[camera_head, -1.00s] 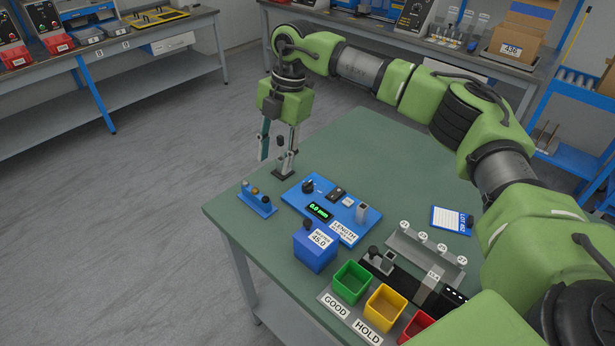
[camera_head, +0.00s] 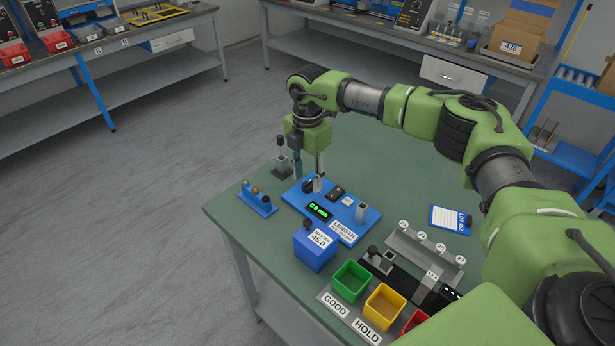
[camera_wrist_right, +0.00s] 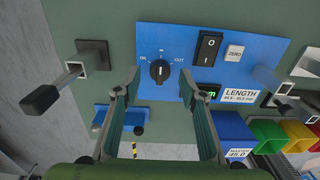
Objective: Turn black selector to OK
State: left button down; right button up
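The black selector (camera_wrist_right: 160,71) is a round knob on the blue length gauge panel (camera_wrist_right: 160,37). In the right wrist view, OK is printed to its upper left, OUT to its upper right and a small unreadable mark above it. Its white line looks upright, towards the middle mark. My right gripper (camera_wrist_right: 160,80) is open, with one finger on each side of the knob and a visible gap to each. In the head view, the right gripper (camera_head: 308,175) is above the panel (camera_head: 346,233) and partly hides the selector. My left gripper is not in view.
A black rocker switch (camera_wrist_right: 208,48) and a ZERO button (camera_wrist_right: 234,52) are right of the knob. A square post with a black-tipped handle (camera_wrist_right: 85,65) rises on the left. A small blue peg stand (camera_head: 258,203), a blue block (camera_head: 315,250) and a green bin (camera_head: 351,282) are nearby.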

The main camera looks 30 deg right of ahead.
jog(key=shift+f, duration=0.6)
grip_shut()
jog(key=shift+n, duration=0.3)
jog(key=n, duration=0.5)
jog(key=n+b, duration=0.1)
jog(key=n, duration=0.5)
jog(key=shift+n, duration=0.3)
